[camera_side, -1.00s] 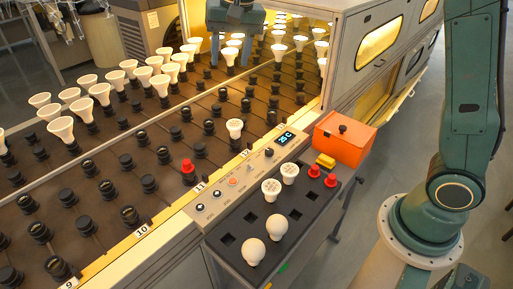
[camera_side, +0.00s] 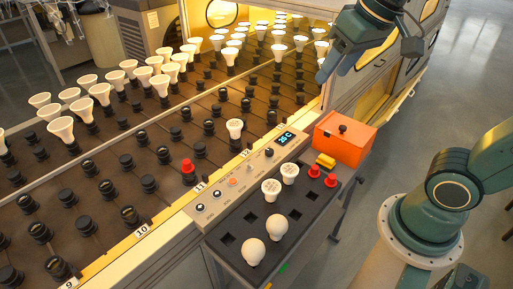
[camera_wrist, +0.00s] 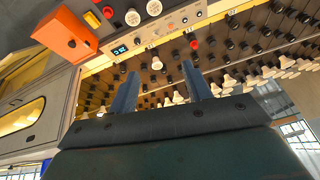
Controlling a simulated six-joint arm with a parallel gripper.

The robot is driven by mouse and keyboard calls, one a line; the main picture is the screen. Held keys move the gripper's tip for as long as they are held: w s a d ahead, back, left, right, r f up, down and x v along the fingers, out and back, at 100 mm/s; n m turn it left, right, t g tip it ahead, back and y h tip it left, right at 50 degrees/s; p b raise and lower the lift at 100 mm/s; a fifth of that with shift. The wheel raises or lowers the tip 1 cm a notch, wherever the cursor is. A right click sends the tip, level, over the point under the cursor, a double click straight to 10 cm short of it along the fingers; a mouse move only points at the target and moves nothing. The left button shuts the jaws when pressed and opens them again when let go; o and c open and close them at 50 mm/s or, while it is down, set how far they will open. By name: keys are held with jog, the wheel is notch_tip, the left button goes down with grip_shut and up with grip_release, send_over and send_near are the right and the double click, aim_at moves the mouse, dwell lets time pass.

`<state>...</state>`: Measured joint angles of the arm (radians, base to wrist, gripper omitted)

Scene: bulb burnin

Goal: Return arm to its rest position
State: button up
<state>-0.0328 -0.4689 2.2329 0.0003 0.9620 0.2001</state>
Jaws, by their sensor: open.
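My gripper (camera_side: 367,58) is in the upper right of the side view, raised beside the grey oven cabinet's front, with its fingers apart and nothing between them. In the wrist view my gripper (camera_wrist: 160,72) shows its two blue fingers spread, with the socket rack beyond them. My arm's base and lower links stand at the right of the side view. The gripper is apart from the bulbs and the tray.
The socket rack (camera_side: 95,210) holds many white bulbs at the back. A black tray (camera_side: 228,240) holds several bulbs and two red caps (camera_side: 330,181). An orange box (camera_side: 345,140) stands beside the control panel (camera_side: 250,170). Floor between cabinet and base is clear.

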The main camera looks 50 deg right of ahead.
jog(key=s+f+n, duration=0.2)
jog(key=s+f, duration=0.2)
jog(key=s, duration=0.3)
jog(key=shift+s+d+t, duration=0.3)
jog(key=shift+d+t, duration=0.1)
dwell(0.6)
